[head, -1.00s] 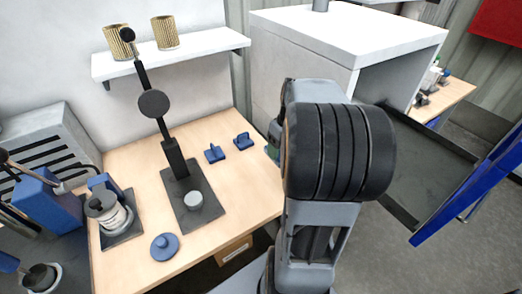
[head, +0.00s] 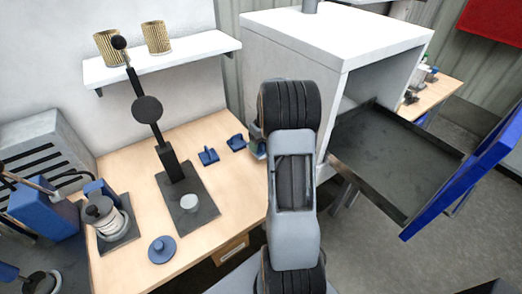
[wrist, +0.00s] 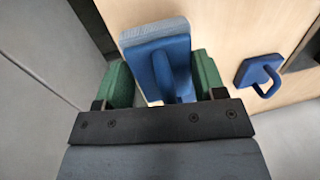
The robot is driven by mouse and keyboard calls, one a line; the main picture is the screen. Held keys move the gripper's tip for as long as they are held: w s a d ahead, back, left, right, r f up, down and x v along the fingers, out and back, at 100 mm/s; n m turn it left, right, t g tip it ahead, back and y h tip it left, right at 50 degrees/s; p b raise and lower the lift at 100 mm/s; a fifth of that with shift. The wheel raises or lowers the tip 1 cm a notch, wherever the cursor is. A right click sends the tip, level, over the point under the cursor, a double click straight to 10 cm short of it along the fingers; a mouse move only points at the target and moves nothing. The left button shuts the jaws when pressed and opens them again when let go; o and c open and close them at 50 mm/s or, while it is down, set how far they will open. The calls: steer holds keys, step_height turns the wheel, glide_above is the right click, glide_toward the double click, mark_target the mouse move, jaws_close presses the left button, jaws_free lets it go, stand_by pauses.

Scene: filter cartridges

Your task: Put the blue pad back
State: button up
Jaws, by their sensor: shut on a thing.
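In the wrist view, a blue pad (wrist: 160,65) with a grey edge is gripped between the green jaws of my gripper (wrist: 160,85). It sits tilted, and its lower part is hidden by the gripper body. Another blue pad (wrist: 259,74) with a loop handle lies on the wooden bench to its right. In the head view, two blue pads with handles, one on the left (head: 208,156) and one on the right (head: 236,143), show on the bench. My gripper (head: 258,147) is just right of the right one, partly hidden by my arm. I cannot tell which pad there matches the held one.
A lever press (head: 168,165) on a dark base stands left of the pads. A round blue knobbed piece (head: 161,249) lies near the bench front. A white cabinet (head: 290,50) stands at the right, with a dark tray (head: 400,160) and blue door extending from it.

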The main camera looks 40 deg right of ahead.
steer(key=shift+f, duration=1.45)
steer(key=shift+f, duration=0.2)
steer(key=o, duration=1)
steer(key=shift+c, duration=0.2)
steer(key=r, duration=0.3)
steer(key=d+r, duration=0.1)
steer(key=r, duration=0.7)
steer(key=shift+s+d+r+b, duration=0.1)
steer(key=shift+d+r+b, duration=0.05)
steer(key=shift+d+b, duration=0.2)
step_height(320, 180, up, 3)
glide_above(261, 150)
steer(key=a, duration=0.2)
steer(key=s+a+r+t+h, duration=0.1)
steer(key=s+a+r, duration=0.2)
steer(key=a, duration=0.6)
steer(key=s+a+f+t, duration=0.1)
steer(key=s+a+t, duration=0.1)
steer(key=s+a, duration=0.9)
steer(key=shift+s+a+f+n+t+h, duration=0.2)
steer(key=shift+f+n+t+h, duration=0.1)
steer(key=shift+f+h, duration=0.1)
